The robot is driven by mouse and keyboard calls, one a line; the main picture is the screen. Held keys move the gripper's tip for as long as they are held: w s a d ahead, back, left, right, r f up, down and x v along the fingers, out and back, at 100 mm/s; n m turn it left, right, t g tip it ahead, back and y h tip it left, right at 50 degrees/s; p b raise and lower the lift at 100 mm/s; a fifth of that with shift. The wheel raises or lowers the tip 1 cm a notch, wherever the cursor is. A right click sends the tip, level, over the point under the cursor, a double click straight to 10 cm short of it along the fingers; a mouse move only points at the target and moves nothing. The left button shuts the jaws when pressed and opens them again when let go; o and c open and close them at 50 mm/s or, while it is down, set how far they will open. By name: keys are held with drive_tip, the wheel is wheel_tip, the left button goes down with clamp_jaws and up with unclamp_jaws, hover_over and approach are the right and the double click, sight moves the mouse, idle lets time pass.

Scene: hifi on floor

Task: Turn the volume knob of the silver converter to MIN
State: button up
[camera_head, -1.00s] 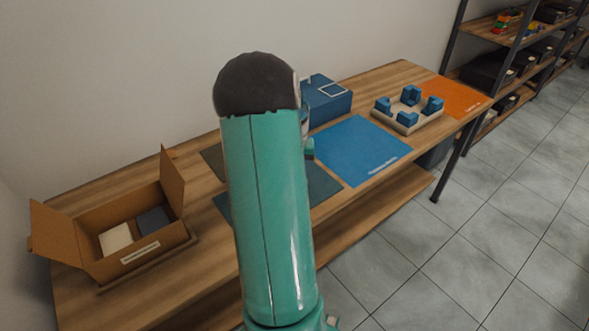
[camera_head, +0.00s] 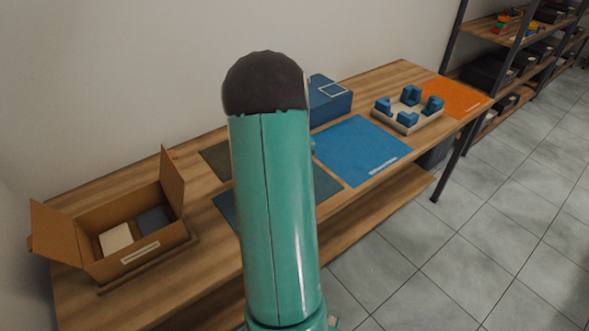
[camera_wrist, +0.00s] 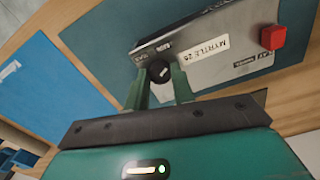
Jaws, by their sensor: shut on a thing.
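The silver converter (camera_wrist: 225,55) shows in the wrist view, tilted in the picture, with a white label reading MYRTLE 25 and a red button (camera_wrist: 272,37). Its black volume knob (camera_wrist: 158,70) sits near the face's left end, with a pale mark on it and small lettering beside it that I cannot read surely. My gripper (camera_wrist: 161,77) is shut on the knob, one green finger on each side. In the head view my arm hides the converter and the gripper.
On the wooden table, a cardboard box (camera_head: 95,262) stands open at left. A blue box (camera_head: 331,107), a blue mat (camera_head: 352,152) and a fixture with blue blocks (camera_head: 407,122) lie to the right. An orange mat (camera_head: 452,97) is at the far end.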

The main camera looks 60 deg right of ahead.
drive_tip(key=o, duration=1)
drive_tip(key=shift+r, duration=0.1)
wheel_tip(320, 180, up, 14)
idle(0.4)
